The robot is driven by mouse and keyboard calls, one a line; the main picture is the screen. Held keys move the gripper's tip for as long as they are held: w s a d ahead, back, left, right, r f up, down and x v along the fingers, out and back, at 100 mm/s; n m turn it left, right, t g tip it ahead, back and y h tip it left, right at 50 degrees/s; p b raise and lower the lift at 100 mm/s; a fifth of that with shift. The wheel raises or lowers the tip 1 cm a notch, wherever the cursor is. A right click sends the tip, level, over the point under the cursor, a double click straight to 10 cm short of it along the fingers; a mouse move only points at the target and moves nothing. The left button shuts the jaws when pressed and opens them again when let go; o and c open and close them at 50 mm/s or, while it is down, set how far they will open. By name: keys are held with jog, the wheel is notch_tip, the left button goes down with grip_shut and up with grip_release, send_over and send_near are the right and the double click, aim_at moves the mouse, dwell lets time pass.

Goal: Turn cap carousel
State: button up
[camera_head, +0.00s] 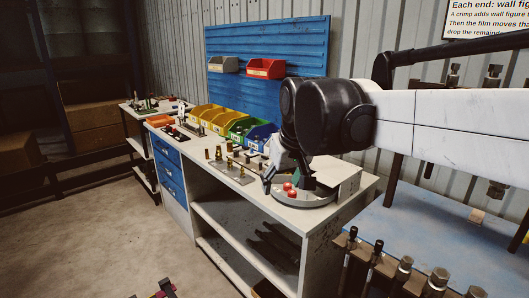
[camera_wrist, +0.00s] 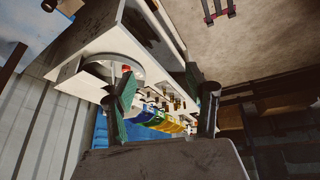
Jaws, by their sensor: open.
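The cap carousel (camera_head: 304,203) is a round, shallow grey tray at the near right end of the workbench. Red caps (camera_head: 291,190) sit in it. My gripper (camera_head: 288,184) is over the carousel, fingers pointing down and spread, with red caps showing between them. In the wrist view my gripper (camera_wrist: 160,84) is open with green-padded fingers. There the carousel (camera_wrist: 96,68) lies at upper left, and a red cap (camera_wrist: 126,69) shows beside the left finger. I cannot tell whether a finger touches the carousel. My wrist and arm hide part of its back.
Brass fittings (camera_head: 219,153) stand on the bench left of the carousel. Yellow, green and blue bins (camera_head: 240,128) line the back under a blue panel (camera_head: 267,45). Dark-handled tools (camera_head: 378,247) stand in front at right. The floor (camera_head: 110,220) at left is mostly clear.

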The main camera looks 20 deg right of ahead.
jog(key=w+d+r+g+p, duration=0.1)
jog(key=w+d+r+p, duration=0.15)
jog(key=w, duration=0.35)
jog(key=w+d+r+p, duration=0.1)
jog(key=w+d+r, duration=0.25)
jog(key=w, duration=0.25)
jog(key=w+d+g+p, duration=0.1)
jog(key=w+d+p, duration=0.4)
jog(key=w, duration=0.5)
jog(key=w+d+g+p, duration=0.2)
jog(key=w+d, duration=0.6)
jog(key=w, duration=0.1)
jog(key=w+d+f+g+p, duration=0.1)
jog(key=w+d+f+p, duration=0.4)
jog(key=d, duration=0.3)
jog(key=shift+n, duration=0.3)
jog(key=f, duration=1.4)
jog(key=shift+s+a+f+p, duration=0.2)
jog(key=shift+a+f+p, duration=0.1)
jog(key=shift+f+p, duration=0.1)
jog(key=shift+c, duration=0.4)
grip_shut()
